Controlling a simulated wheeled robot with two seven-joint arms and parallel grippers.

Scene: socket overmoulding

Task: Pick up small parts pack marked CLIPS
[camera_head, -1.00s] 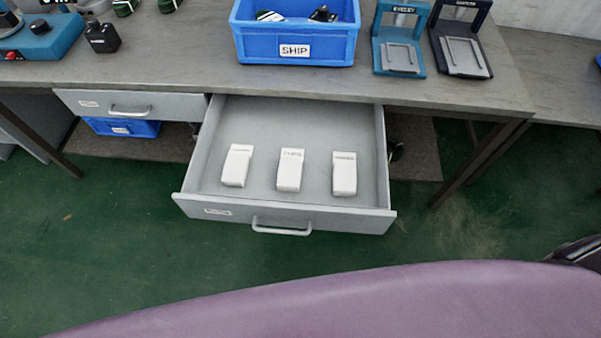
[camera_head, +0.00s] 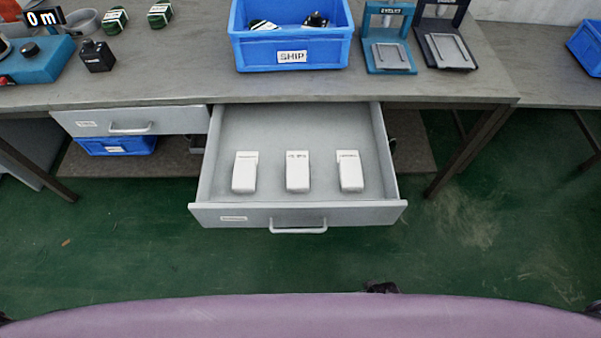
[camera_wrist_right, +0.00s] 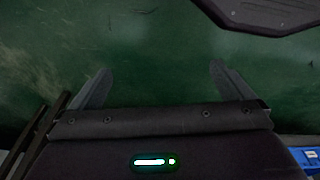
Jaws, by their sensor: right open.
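Three white packs lie in the open drawer: a left pack (camera_head: 245,172), a middle pack (camera_head: 298,171) and a right pack (camera_head: 350,171). Each has small dark print at its far end. The print is too small to read surely, so I cannot tell which one is marked CLIPS. My right gripper (camera_wrist_right: 160,88) shows in the right wrist view with its two fingers spread wide and nothing between them, above the green floor. It is away from the packs. My left gripper is in neither view.
The drawer (camera_head: 298,214) is pulled out below the grey bench (camera_head: 180,85). A blue SHIP bin (camera_head: 292,50), two small presses (camera_head: 389,50) (camera_head: 445,45) and a black bottle (camera_head: 97,56) stand on the bench. The floor in front is clear.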

